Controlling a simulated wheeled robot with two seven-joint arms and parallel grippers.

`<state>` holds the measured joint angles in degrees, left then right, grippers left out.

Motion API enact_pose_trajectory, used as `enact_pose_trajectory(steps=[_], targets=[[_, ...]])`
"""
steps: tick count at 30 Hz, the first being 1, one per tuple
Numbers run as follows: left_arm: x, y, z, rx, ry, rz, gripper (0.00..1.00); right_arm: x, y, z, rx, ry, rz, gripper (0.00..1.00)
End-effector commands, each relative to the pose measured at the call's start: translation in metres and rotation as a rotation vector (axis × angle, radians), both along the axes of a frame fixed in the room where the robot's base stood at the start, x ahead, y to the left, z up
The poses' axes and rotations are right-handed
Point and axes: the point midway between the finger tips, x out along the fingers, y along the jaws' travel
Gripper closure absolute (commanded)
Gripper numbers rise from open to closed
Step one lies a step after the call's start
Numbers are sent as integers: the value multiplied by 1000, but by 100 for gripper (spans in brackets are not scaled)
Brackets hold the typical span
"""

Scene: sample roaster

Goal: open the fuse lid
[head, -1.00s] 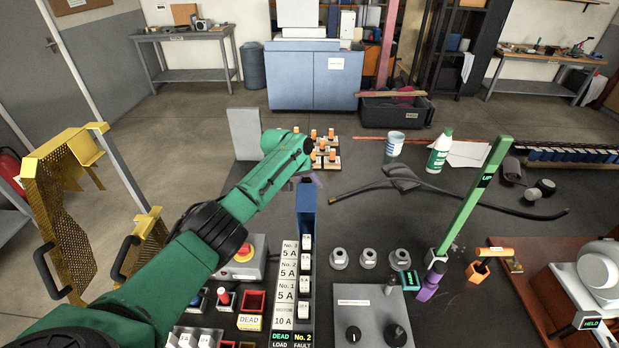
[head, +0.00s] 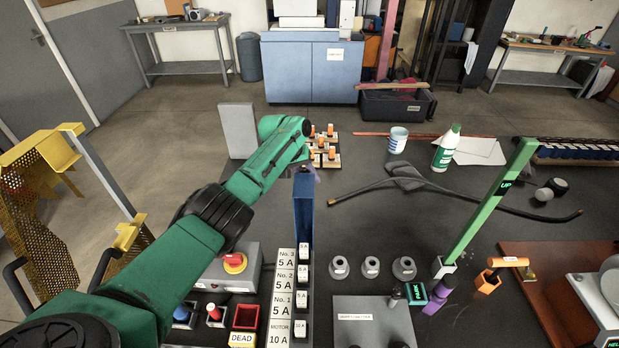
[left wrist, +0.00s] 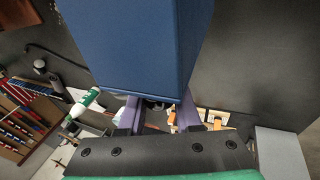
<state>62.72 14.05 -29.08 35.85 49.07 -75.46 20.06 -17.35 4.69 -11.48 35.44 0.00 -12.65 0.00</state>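The fuse lid, a blue panel (head: 303,207), stands up at the far end of the fuse row in the head view. The fuses (head: 304,275) in front of it are uncovered. In the left wrist view the blue panel (left wrist: 135,40) fills the upper middle, close to the fingers. My left gripper (left wrist: 158,115) shows two purple fingers spread apart with nothing between them. In the head view it is just beyond the panel's top, largely hidden by my green arm. Whether it touches the panel I cannot tell.
A red emergency button (head: 235,262) sits left of the fuses. A grey plate (head: 237,130) and orange-topped pieces (head: 325,150) stand behind. A green UP lever (head: 487,208) rises to the right. A white-green bottle (head: 446,148) and white cup (head: 397,140) stand further back.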

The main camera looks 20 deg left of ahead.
Motion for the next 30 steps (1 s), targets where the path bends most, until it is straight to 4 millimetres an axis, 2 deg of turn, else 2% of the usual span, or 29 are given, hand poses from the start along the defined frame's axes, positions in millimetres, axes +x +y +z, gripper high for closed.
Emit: enact_pose_trajectory(steps=[1,3,13,17,21,30], targets=[[-5,1,-9,1,21,0,64,1,0,-1,0,-1,0,50],[-5,1,-8,2,20,1,37,1,0,-1,0,-2,0,50],[-3,1,-2,0,10,0,36,4,0,1,1,-7,-1,50],[-4,3,8,-1,8,-1,36,4,0,7,1,-7,-1,50],[-10,10,28,1,7,0,36,4,0,17,1,-7,-1,50],[-27,30,79,0,8,1,36,4,2,8,3,-7,-2,50]])
